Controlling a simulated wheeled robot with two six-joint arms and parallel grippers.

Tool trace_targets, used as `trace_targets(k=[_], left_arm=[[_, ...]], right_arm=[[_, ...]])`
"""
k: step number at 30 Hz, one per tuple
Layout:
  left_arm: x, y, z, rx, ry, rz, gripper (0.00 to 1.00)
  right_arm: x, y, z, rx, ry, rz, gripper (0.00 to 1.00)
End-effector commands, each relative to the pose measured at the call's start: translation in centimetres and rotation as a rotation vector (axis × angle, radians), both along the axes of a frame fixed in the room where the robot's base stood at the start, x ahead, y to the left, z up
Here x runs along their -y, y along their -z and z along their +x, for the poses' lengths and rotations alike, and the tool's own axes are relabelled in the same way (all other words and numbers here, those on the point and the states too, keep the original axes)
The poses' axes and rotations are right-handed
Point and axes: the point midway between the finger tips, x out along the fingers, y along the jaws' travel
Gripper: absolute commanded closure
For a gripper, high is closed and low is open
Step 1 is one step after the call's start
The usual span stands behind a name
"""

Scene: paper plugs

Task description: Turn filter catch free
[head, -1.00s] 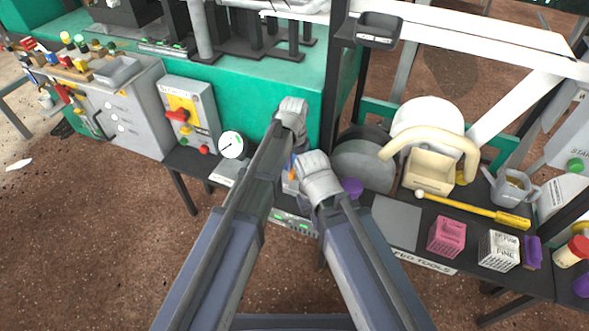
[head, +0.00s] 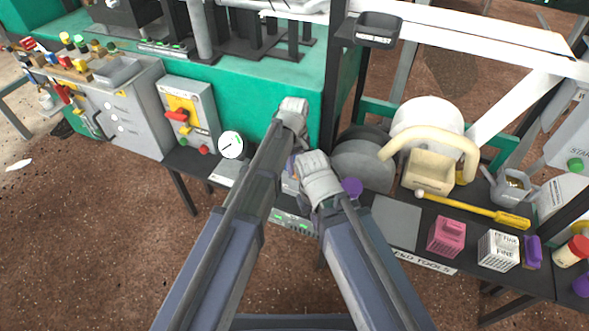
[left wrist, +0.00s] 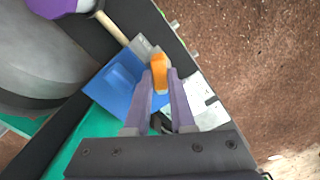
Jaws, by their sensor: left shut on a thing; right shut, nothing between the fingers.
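The filter catch, an orange lever (left wrist: 159,68), stands at the edge of a blue block (left wrist: 118,84) in the left wrist view. My left gripper (left wrist: 162,73) is shut on it, with one finger on each side. In the head view my left gripper (head: 293,110) is the higher one, and its fingers and the catch are mostly hidden by my own arms. My right gripper (head: 319,178) is shut and empty just below and right of it. Its fingertips cannot be made out.
A round gauge (head: 231,145) stands left of my arms. A grey disc (head: 362,165) and a purple knob (head: 352,187) are close on the right. A yellow-handled tool (head: 475,210), a pink basket (head: 446,237) and a white basket (head: 498,250) lie farther right.

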Motion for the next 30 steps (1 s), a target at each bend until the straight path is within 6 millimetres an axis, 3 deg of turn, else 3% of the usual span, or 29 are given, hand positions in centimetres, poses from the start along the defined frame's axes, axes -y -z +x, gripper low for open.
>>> trace_targets(k=[12,26,27,30], left_arm=[[-0.72,0.00,-0.14,-0.002,-0.542,0.012,1.00],[-0.80,0.01,-0.32,-0.003,-0.593,0.013,1.00],[-0.80,0.01,-0.34,-0.003,-0.593,0.013,0.74],[-0.73,0.01,-0.32,-0.003,-0.592,0.012,0.63]], right_arm=[[0.00,0.01,0.00,0.000,0.000,0.000,1.00],[0.00,0.02,0.00,0.000,0.000,0.000,1.00],[0.00,0.02,0.00,0.000,0.000,0.000,1.00],[0.00,0.02,0.00,0.000,0.000,0.000,1.00]])
